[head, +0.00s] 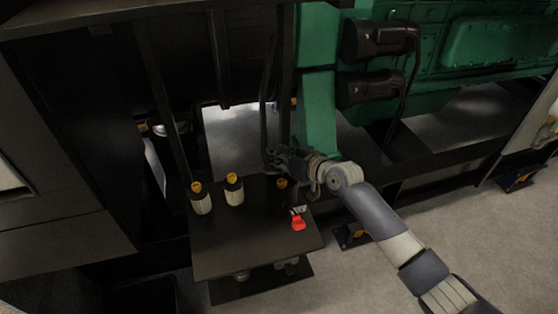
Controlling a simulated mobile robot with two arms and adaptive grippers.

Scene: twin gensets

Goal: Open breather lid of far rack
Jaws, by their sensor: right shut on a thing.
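My right gripper (278,158) reaches in from the right, above the back right of a small dark platform. It is shut on a dark part among dark bars; I cannot tell from this view whether that part is the breather lid. Two pale ribbed cylinders with yellow tops, a left one (201,203) and a middle one (234,192), stand upright on the platform. A third, dark one with a yellow top (282,184) stands just below my gripper. No lid shows clearly. My left gripper is not in view.
The dark platform (235,258) has a bare front. A red piece (298,223) sits at its right edge. A green engine (455,70) with black cylindrical parts and dark frame rails is behind. Pale floor (450,225) is open at the right. A dark cabinet stands left.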

